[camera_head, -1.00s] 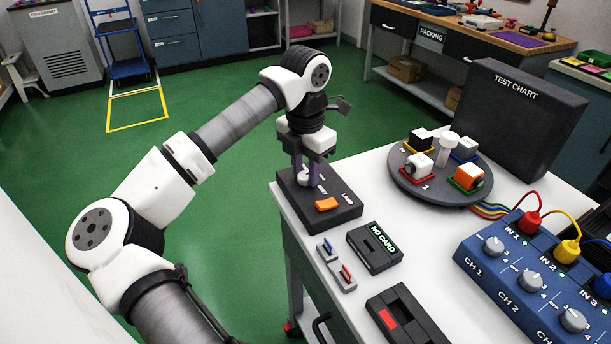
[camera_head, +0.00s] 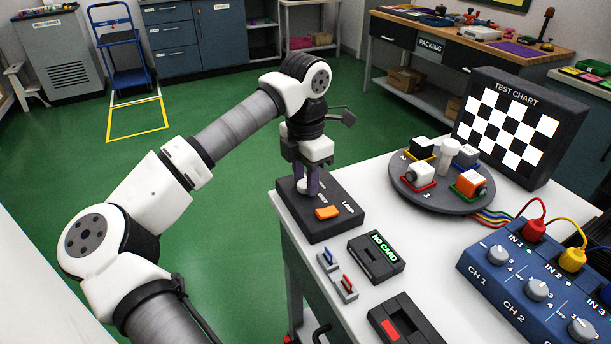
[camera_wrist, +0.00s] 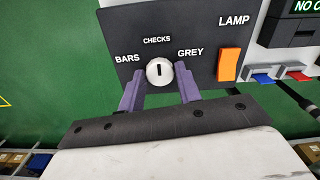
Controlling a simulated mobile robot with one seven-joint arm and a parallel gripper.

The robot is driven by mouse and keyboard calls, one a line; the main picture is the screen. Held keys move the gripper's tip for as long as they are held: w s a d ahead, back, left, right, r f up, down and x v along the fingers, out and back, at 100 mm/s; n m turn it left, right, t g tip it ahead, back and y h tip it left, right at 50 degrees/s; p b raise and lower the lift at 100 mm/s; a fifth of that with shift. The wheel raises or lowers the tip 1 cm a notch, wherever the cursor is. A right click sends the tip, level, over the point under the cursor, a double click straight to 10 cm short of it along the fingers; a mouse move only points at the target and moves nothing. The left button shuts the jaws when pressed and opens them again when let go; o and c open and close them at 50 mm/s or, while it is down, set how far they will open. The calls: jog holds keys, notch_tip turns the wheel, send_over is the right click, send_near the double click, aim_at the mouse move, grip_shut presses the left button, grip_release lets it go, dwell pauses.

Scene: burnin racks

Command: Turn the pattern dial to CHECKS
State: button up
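The pattern dial (camera_wrist: 160,71) is a round pale knob with a dark slot mark, on a dark panel (camera_wrist: 205,72) lettered BARS, CHECKS and GREY. Its mark points up at CHECKS in the wrist view. My gripper (camera_wrist: 160,75) has its purple fingers on either side of the dial and looks closed on it, though the contact is hard to see. In the head view, my gripper (camera_head: 307,187) is low over the panel box and partly hides the dial. The test chart (camera_head: 513,128) shows a black and white check pattern.
An orange LAMP switch (camera_wrist: 228,66) is right of the dial. A NO CARD reader (camera_head: 376,258) and small red and blue pieces lie nearby. A turntable (camera_head: 440,198) with several blocks and a blue channel box (camera_head: 515,290) stand further right.

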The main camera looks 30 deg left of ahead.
aim_at(305, 183)
jog(key=o, duration=0.3)
notch_tip(305, 183, up, 14)
jog(key=shift+f, duration=0.1)
dwell(0.4)
dwell(0.5)
